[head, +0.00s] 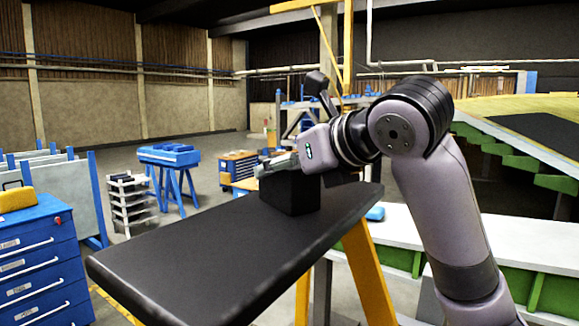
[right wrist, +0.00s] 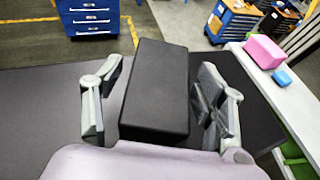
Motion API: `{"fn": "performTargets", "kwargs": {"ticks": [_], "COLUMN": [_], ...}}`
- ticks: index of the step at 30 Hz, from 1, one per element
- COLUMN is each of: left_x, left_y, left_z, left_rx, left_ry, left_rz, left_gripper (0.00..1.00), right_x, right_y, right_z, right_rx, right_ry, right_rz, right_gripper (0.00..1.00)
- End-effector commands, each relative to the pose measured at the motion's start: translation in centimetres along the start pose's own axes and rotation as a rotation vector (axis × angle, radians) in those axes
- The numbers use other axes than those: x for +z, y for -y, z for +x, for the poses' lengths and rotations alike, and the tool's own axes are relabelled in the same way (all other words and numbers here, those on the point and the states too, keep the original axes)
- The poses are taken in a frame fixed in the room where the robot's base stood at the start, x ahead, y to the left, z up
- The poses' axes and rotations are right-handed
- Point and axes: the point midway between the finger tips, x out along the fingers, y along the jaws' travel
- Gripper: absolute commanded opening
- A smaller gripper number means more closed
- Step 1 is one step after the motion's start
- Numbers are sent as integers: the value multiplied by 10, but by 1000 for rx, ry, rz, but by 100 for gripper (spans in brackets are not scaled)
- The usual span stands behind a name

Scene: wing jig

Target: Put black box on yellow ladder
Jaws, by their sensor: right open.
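The black box (head: 289,195) sits on the flat black top board (head: 200,262) of the yellow ladder, near its far end. The ladder's yellow legs (head: 367,272) show below the board. My right gripper (head: 276,167) is at the box's upper part, partly covering it in the head view. In the right wrist view, the box (right wrist: 157,88) lies between the two fingers of my right gripper (right wrist: 160,115). The fingers are spread, with a gap visible on the left side; contact on the right side is hard to tell. My left gripper is not in view.
A blue drawer cabinet (head: 38,262) with a yellow case (head: 16,199) stands at left. A white bench (right wrist: 262,75) runs along the right, holding a pink box (right wrist: 263,51) and a small blue box (right wrist: 284,77). The near part of the board is clear.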

Motion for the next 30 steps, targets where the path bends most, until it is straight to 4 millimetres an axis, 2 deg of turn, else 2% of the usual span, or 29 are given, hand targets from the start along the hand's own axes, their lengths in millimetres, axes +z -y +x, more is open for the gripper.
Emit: {"fn": "performTargets", "kwargs": {"ticks": [4, 8, 15, 21, 25, 30], "left_x": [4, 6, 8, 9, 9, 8], "left_y": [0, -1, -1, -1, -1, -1], "left_z": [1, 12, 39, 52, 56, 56], "left_rx": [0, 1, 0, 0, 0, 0], "left_ry": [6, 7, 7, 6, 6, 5], "left_rz": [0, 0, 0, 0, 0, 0], "left_gripper": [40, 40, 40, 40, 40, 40], "right_x": [1, -1, -2, -1, 0, 1], "right_y": [0, 1, 1, 0, 0, 0], "right_z": [-2, -16, -68, -103, -116, -121], "right_rx": [0, -3, -4, -2, 0, -1], "right_ry": [1, 5, 7, 3, 1, 0], "right_rz": [0, -2, -2, 0, 0, 1], "right_gripper": [65, 65, 65, 65, 65, 65]}}
